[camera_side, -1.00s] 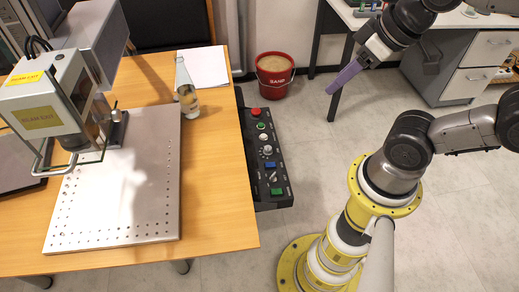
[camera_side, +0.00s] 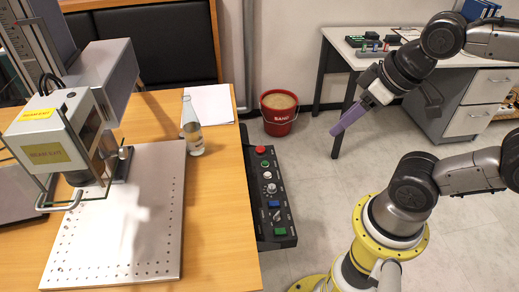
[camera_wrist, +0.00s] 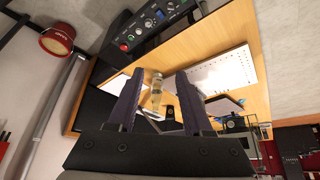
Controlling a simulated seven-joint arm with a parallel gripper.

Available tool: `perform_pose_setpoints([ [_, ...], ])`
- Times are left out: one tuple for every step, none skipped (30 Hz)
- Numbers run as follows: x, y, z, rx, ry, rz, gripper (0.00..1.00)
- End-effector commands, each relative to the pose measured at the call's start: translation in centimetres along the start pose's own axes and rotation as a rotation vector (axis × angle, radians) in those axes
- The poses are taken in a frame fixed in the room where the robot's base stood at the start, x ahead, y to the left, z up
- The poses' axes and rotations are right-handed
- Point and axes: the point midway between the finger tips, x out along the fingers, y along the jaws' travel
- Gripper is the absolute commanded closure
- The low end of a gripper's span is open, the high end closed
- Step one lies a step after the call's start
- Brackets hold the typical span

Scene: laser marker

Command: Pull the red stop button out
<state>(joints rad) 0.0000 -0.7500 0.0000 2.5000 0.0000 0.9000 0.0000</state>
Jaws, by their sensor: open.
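The red stop button (camera_side: 260,150) is a small red knob at the far end of a black control panel (camera_side: 263,214) along the right edge of the wooden table. In the wrist view the red button (camera_wrist: 124,47) shows at the near left end of the panel (camera_wrist: 150,28). My gripper (camera_side: 338,146) has purple fingers and hangs in the air to the right of the panel, well apart from the button. In the wrist view my gripper (camera_wrist: 160,78) has its two fingers spread with nothing held between them.
A glass bottle (camera_side: 192,127), a white paper (camera_side: 208,104) and the laser marker (camera_side: 60,135) with its metal plate (camera_side: 150,220) are on the table (camera_side: 228,200). A red sand bucket (camera_side: 279,117) stands on the floor behind. The air between my gripper and the panel is clear.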

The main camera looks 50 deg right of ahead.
Motion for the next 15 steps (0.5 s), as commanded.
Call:
perform_pose_setpoints([
  [0.0,0.0,0.0,-0.001,0.000,0.000,0.41],
  [0.0,0.0,0.0,-0.006,0.000,0.000,0.36],
  [0.0,0.0,0.0,-0.018,0.002,0.000,0.28],
  [-0.1,0.0,-0.2,-0.031,0.008,0.000,0.23],
  [-0.5,0.0,-0.9,-0.044,0.026,0.000,0.22],
  [-1.1,0.0,-1.8,-0.058,0.050,0.001,0.22],
  [-1.5,0.0,-2.6,-0.069,0.064,0.002,0.22],
  [-1.8,0.0,-3.6,-0.081,0.074,0.003,0.22],
  [-2.0,0.1,-5.0,-0.094,0.079,0.006,0.22],
  [-2.1,0.2,-6.0,-0.103,0.081,0.008,0.22],
  [-2.1,0.3,-7.1,-0.110,0.080,0.011,0.22],
  [-2.0,0.4,-8.5,-0.119,0.077,0.014,0.22],
  [-1.8,0.6,-9.5,-0.125,0.074,0.017,0.22],
  [-1.6,0.7,-10.4,-0.129,0.068,0.020,0.22],
  [-1.3,1.0,-11.8,-0.134,0.061,0.024,0.22],
])
